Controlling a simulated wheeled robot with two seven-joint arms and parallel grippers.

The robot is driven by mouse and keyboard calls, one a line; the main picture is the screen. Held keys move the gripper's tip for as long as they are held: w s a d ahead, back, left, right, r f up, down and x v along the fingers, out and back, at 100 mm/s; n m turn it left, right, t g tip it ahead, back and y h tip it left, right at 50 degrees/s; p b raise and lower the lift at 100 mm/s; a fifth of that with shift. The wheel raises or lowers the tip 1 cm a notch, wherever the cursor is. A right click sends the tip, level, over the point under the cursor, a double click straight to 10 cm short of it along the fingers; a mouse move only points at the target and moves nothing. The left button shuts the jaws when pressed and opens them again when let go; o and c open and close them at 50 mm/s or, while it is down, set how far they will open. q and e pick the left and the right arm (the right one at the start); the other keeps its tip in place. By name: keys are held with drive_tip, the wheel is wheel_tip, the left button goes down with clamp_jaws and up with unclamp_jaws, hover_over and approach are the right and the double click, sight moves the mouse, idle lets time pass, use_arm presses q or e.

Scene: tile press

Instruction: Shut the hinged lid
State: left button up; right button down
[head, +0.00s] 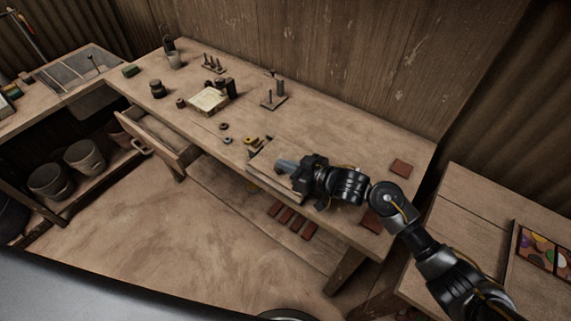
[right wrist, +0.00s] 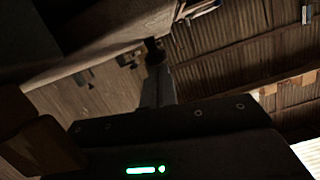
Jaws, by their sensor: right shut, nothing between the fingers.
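A pale, flat box-like piece (head: 262,160) lies at the front edge of the bench and looks like the press with its hinged lid. My right gripper (head: 283,165) is over it, shut and empty, its grey fingers pointing left. Gripper and wrist cover much of the piece, so I cannot tell the lid's angle or whether the fingers touch it. In the right wrist view my gripper (right wrist: 155,72) is dark, and a pale wooden surface (right wrist: 105,38) shows above left. My left gripper is not in view.
Small yellow and dark pieces (head: 252,140) lie just behind the press. A peg stand (head: 273,100) and a pale block (head: 208,99) stand farther back. A drawer (head: 155,140) juts out at the left.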

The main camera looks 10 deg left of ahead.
wheel_tip(320, 180, up, 5)
drive_tip(key=p, duration=0.5)
drive_tip(key=shift+w, duration=0.1)
drive_tip(key=shift+s+d+f+b, duration=0.35)
drive_tip(key=shift+d+f+b, duration=0.15)
drive_tip(key=shift+d+b, duration=0.4)
drive_tip(key=b+v, duration=0.1)
drive_tip(key=v, duration=0.7)
drive_tip(key=shift+s+r+b, duration=0.15)
drive_tip(key=shift+r+b, duration=0.1)
drive_tip(key=shift+b, duration=0.05)
drive_tip(key=shift+a, duration=0.1)
